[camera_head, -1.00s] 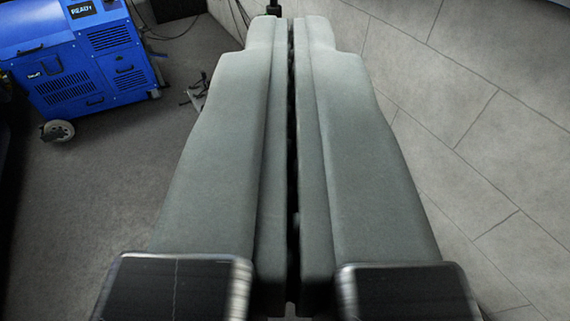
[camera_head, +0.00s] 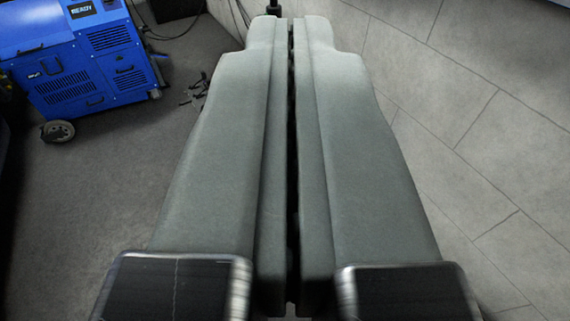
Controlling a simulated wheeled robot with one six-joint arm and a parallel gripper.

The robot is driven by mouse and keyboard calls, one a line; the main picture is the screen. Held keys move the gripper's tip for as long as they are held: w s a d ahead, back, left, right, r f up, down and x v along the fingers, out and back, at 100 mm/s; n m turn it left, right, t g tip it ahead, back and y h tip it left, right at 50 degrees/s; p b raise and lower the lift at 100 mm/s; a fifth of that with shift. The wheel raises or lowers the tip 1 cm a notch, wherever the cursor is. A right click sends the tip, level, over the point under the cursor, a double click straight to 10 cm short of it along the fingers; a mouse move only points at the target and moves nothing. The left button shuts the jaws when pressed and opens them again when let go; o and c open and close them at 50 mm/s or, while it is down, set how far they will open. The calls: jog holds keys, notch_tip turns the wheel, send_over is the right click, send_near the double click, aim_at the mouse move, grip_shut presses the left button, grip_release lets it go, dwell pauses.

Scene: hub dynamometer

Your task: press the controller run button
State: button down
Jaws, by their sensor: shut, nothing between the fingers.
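My gripper (camera_head: 289,22) fills the middle of the view. Its two long grey fingers lie side by side, shut, with nothing between them. The fingertips point towards the top of the picture, where a small dark thing (camera_head: 273,7) shows just beyond them. A blue wheeled cabinet (camera_head: 75,62) stands at the upper left, with a small dark display (camera_head: 82,10) that seems to read "READY". I cannot tell whether this cabinet is the controller. I cannot make out a run button; the fingers hide the area behind them.
Dark cables (camera_head: 168,37) run on the floor right of the blue cabinet. Small dark pieces (camera_head: 196,92) lie on the floor left of the fingers. Grey floor (camera_head: 95,190) is open at the left. Large pale tiles (camera_head: 480,150) are clear at the right.

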jog(key=w+f+m+g, duration=0.2)
jog(key=w+f, duration=0.6)
jog(key=w, duration=0.5)
jog(key=w+f+m+g, duration=0.2)
jog(key=w+f, duration=0.5)
jog(key=w, duration=0.5)
jog(key=w+f+m+g, duration=0.1)
jog(key=w+f, duration=0.4)
jog(key=f, duration=0.4)
jog(key=w+f+m+g, duration=0.1)
jog(key=w+f, duration=0.4)
jog(key=f, duration=0.5)
jog(key=w+f+m+g+y, duration=0.1)
jog(key=w+f+g, duration=0.1)
jog(key=w+f, duration=0.4)
notch_tip(320, 180, down, 4)
jog(key=shift+a+f+m, duration=0.1)
jog(key=shift+a+m, duration=0.2)
jog(key=shift+m, duration=0.1)
jog(key=shift+w+f, duration=0.1)
jog(key=shift+f, duration=4.25)
jog(key=shift+f, duration=0.1)
